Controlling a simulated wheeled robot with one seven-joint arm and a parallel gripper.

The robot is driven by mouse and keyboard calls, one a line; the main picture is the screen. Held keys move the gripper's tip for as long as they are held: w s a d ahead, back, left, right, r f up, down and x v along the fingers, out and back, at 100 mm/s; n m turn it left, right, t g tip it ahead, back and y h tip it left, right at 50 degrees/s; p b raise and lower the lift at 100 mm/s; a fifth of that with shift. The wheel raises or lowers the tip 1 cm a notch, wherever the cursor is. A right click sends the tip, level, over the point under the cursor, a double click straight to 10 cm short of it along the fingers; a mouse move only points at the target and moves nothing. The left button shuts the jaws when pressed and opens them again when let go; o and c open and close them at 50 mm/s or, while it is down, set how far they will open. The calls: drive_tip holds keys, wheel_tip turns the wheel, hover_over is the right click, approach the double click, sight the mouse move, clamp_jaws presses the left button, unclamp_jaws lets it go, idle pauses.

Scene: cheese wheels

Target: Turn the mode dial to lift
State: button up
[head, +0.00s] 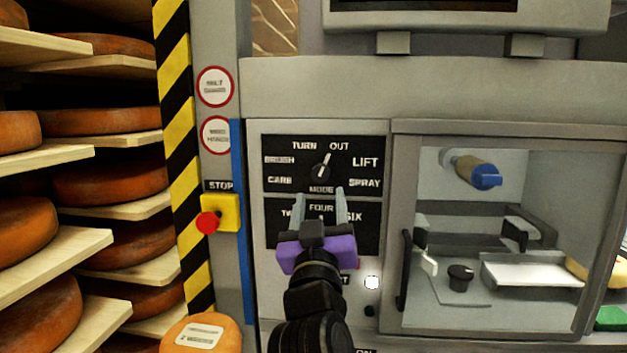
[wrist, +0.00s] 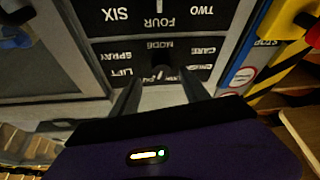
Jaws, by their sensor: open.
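The mode dial (head: 321,171) is a small black knob with a white pointer line on a black panel (head: 285,150) lettered CARE, BRUSH, TURN, OUT, LIFT and SPRAY. Its pointer leans up and slightly right, towards OUT. The LIFT label (head: 365,162) is to the dial's right. My gripper (head: 319,196), with a purple body, is open just below the dial in the head view. In the wrist view, which is upside down, the dial (wrist: 160,72) shows between and beyond the fingertips. The fingers look apart from it, but the exact gap is hard to tell.
A second panel (head: 372,240) lettered TWO, FOUR, SIX is just below, partly hidden by my gripper. A red stop button (head: 207,222) on a yellow box is to the left. A glazed cabinet (head: 397,180) is to the right. Cheese shelves (head: 105,206) stand at far left.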

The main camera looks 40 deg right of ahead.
sight(321, 179)
drive_tip(key=p+x, duration=0.2)
drive_tip(key=x, duration=0.5)
drive_tip(key=shift+w+r, duration=0.1)
clamp_jaws()
